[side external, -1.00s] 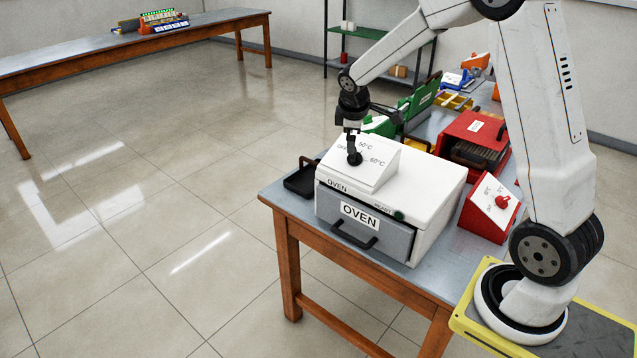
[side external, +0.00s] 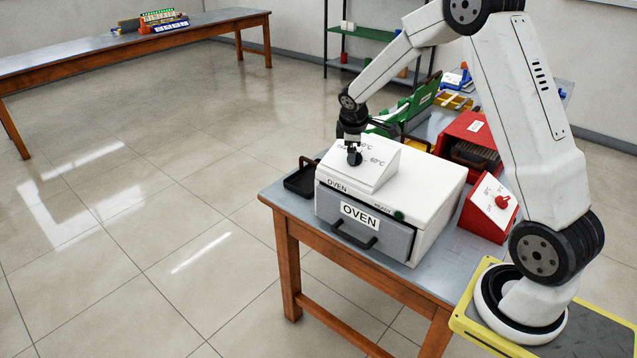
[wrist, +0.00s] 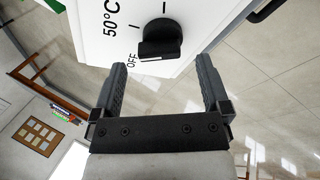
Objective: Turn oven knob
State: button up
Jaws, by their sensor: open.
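The oven knob (side external: 354,158) is black and sits on the sloped white panel (side external: 374,172) on top of the oven (side external: 425,200). In the wrist view, the knob (wrist: 162,40) stands beside printed "OFF" and "50°C" labels. My gripper (side external: 352,143) is just above the knob. In the wrist view, my gripper (wrist: 161,68) is open and empty, with one finger to each side of the knob's near end. The fingers appear short of the knob and apart from it.
The oven's grey drawer (side external: 366,225) is shut. A black tray (side external: 301,181) lies left of the oven. A red box with a red knob (side external: 490,207) and a red toaster-like unit (side external: 470,142) stand to the right. Green and yellow items sit behind.

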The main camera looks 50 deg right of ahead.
jog(key=shift+x, duration=1.15)
jog(key=c, duration=1.2)
